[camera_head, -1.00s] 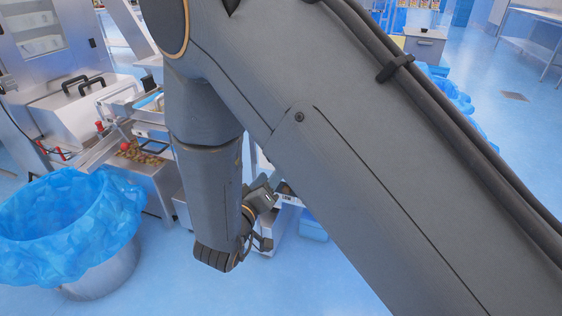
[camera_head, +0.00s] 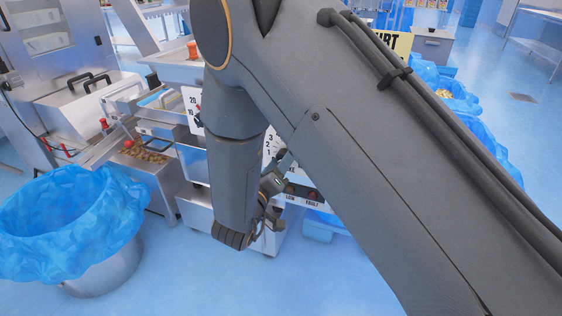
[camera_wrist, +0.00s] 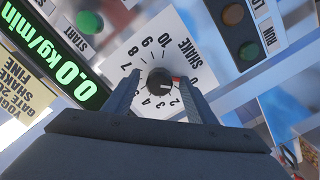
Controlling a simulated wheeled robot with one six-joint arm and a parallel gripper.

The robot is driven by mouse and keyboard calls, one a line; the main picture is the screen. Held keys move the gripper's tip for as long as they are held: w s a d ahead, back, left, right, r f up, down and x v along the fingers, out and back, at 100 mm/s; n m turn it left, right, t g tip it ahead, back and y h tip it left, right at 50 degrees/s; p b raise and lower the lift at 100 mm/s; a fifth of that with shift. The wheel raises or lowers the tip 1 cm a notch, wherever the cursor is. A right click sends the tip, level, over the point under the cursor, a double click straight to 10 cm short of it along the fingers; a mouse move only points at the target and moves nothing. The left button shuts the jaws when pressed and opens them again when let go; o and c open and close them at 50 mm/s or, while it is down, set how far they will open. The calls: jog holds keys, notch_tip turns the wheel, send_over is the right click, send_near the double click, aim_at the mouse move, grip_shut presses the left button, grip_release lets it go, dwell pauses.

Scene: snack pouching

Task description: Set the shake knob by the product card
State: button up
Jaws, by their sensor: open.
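In the wrist view the black SHAKE knob (camera_wrist: 160,82) sits on a white dial plate (camera_wrist: 150,58) numbered from 0 to 10. A red mark shows on the knob's right side, toward the low numbers. My gripper (camera_wrist: 158,84) is open, with one finger on each side of the knob. I cannot tell whether the fingers touch it. A beige product card (camera_wrist: 22,88) is at the left, partly cut off, with a line about SHAKE and FINE. In the head view my gripper (camera_head: 276,180) is at the machine's front; my arm hides the knob.
A green 0.0 kg/min display (camera_wrist: 72,65) and a green START button (camera_wrist: 89,22) are left of the dial. RUN lamps (camera_wrist: 250,50) are at the right. A blue-lined bin (camera_head: 70,225) stands left on the floor. The floor in front of the machine (camera_head: 190,205) is clear.

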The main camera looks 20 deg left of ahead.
jog(key=c, duration=1)
jog(key=shift+c, duration=0.2)
jog(key=shift+m, duration=0.3)
